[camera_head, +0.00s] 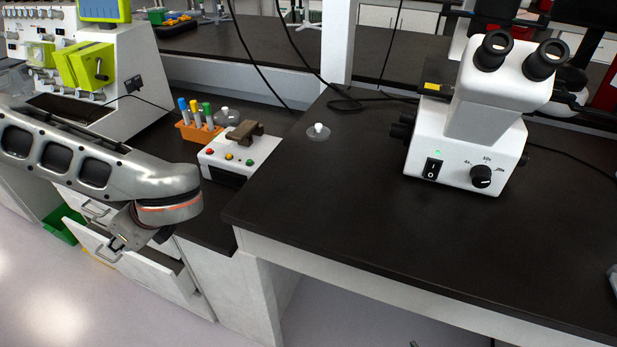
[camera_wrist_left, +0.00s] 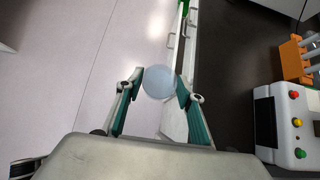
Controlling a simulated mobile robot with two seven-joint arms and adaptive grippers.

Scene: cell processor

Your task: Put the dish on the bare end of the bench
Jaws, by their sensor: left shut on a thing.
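A round, pale translucent dish (camera_wrist_left: 158,82) is between the fingertips of my left gripper (camera_wrist_left: 160,92) in the left wrist view. The teal-padded fingers are shut on its edges, and it is held in the air over the floor beside the bench front. In the head view my left gripper (camera_head: 122,240) hangs in front of the left, lower bench, by an open drawer; I cannot make out the dish there. The dark bench (camera_head: 300,215) has a wide bare stretch in front of the microscope. My right gripper is not in view.
A white microscope (camera_head: 465,130) stands on the right bench. A clear lid-like piece with a white knob (camera_head: 318,132) lies to its left. A white button box (camera_head: 240,155) and orange tube rack (camera_head: 197,128) stand on the left bench. An open drawer (camera_head: 140,262) sticks out below.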

